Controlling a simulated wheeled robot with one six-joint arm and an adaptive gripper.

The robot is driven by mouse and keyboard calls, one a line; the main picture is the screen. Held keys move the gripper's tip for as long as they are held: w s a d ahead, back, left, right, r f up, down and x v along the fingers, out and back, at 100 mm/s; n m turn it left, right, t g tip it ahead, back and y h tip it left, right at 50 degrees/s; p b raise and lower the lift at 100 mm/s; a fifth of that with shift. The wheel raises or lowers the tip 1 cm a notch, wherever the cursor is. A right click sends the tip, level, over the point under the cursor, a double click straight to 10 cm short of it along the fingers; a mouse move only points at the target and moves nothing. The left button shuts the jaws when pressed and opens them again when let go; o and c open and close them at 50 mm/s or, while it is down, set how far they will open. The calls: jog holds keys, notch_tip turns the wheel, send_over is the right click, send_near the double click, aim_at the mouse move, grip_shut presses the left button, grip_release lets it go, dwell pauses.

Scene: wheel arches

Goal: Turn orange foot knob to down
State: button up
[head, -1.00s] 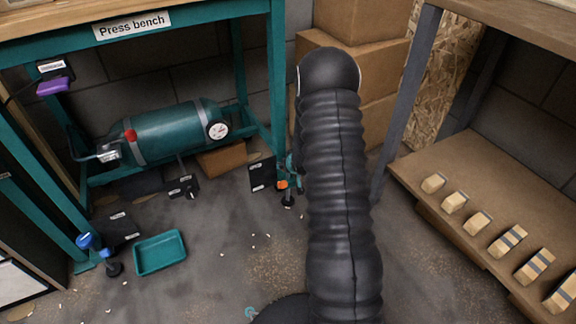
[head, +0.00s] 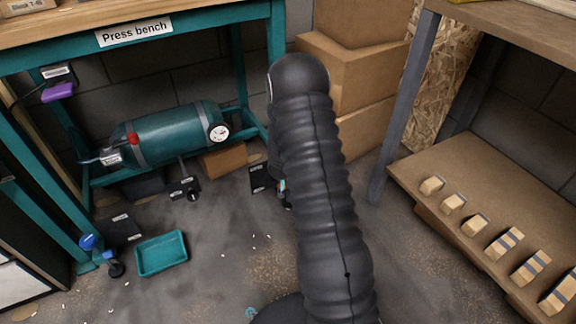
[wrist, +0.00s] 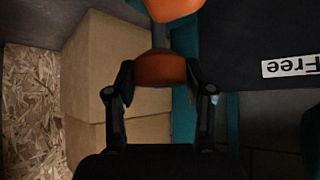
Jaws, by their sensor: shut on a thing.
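The orange foot knob (wrist: 160,69) sits between the two fingertips of my gripper (wrist: 160,80) in the wrist view. My gripper is shut on it, one finger touching each side. A second orange part (wrist: 173,8) shows at the top edge of the wrist view, partly cut off. In the head view my black arm hides my gripper and nearly all of the knob, at the foot of the press bench's (head: 278,75) right front leg. A dark plate reads "Free" (wrist: 291,66), upside down, to the right in the wrist view.
A blue foot knob (head: 88,242) and a teal tray (head: 161,254) are at the left. A green tank (head: 170,135) lies under the bench. Cardboard boxes (head: 350,75) stand behind my arm. A shelf with several wooden blocks (head: 480,190) is at the right.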

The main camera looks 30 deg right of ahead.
jog(key=shift+w, duration=0.1)
dwell(0.3)
jog(key=o, duration=1.2)
jog(key=shift+c, duration=0.2)
jog(key=v, duration=1.2)
